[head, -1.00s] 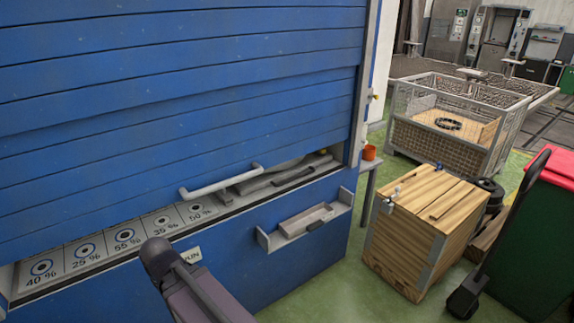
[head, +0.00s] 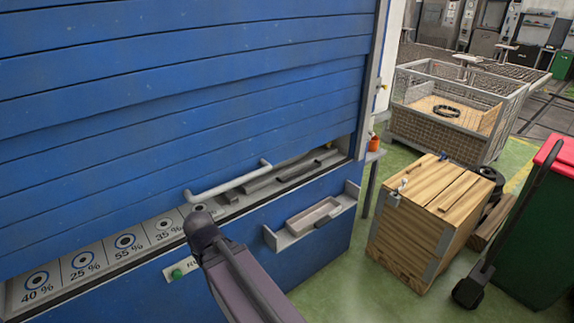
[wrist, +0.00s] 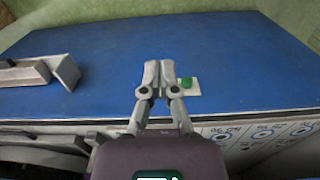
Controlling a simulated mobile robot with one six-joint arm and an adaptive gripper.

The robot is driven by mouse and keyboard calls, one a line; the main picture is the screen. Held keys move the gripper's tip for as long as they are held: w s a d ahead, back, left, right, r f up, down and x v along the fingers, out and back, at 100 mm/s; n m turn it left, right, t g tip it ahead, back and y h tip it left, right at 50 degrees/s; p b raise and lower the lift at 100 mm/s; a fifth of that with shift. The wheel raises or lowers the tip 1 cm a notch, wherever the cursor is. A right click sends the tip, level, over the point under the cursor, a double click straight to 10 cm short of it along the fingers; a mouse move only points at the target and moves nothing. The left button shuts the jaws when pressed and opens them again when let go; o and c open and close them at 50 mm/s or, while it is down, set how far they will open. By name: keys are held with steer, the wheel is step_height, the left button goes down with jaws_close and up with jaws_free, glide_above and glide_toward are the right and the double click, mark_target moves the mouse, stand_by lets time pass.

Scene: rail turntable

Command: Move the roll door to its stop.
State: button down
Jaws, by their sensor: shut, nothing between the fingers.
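The blue roll door (head: 180,90) hangs low over the cabinet front in the head view. A narrow gap is open under it, above a grey ledge with percent labels (head: 125,242). Its white bar handle (head: 228,182) is near the lower edge. My gripper (wrist: 159,68) shows in the wrist view, fingers together and empty, in front of the blue lower panel (wrist: 225,65). It is beside a green button (wrist: 187,83) on a white plate, apart from the door handle. In the head view my arm covers part of the ledge, and my fingers are not visible.
A small grey tray (head: 314,217) sticks out of the cabinet front right of my arm. A wooden crate (head: 425,215), a wire mesh box (head: 450,105) and a green bin with a red lid (head: 540,240) stand to the right. Green floor lies between the cabinet and crate.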

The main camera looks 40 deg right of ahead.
steer(key=shift+d, duration=0.15)
steer(key=w+d+m+t+y+b, duration=0.45)
steer(key=w+d+m+t, duration=0.25)
steer(key=w+d+m, duration=1.1)
steer(key=d+r+m+t+h+b, duration=0.1)
steer(key=d+m+t+h+b, duration=0.1)
steer(key=d+m, duration=0.7)
steer(key=s+d+r+m+t+h+b, duration=0.1)
steer(key=d+m+t, duration=0.4)
steer(key=d, duration=1.4)
steer(key=r+m+h+b, duration=0.1)
steer(key=m, duration=0.2)
steer(key=shift+s+d+r+m, duration=0.2)
steer(key=shift+s+r+m, duration=0.1)
steer(key=shift+m, duration=0.1)
steer(key=shift+w+f, duration=0.1)
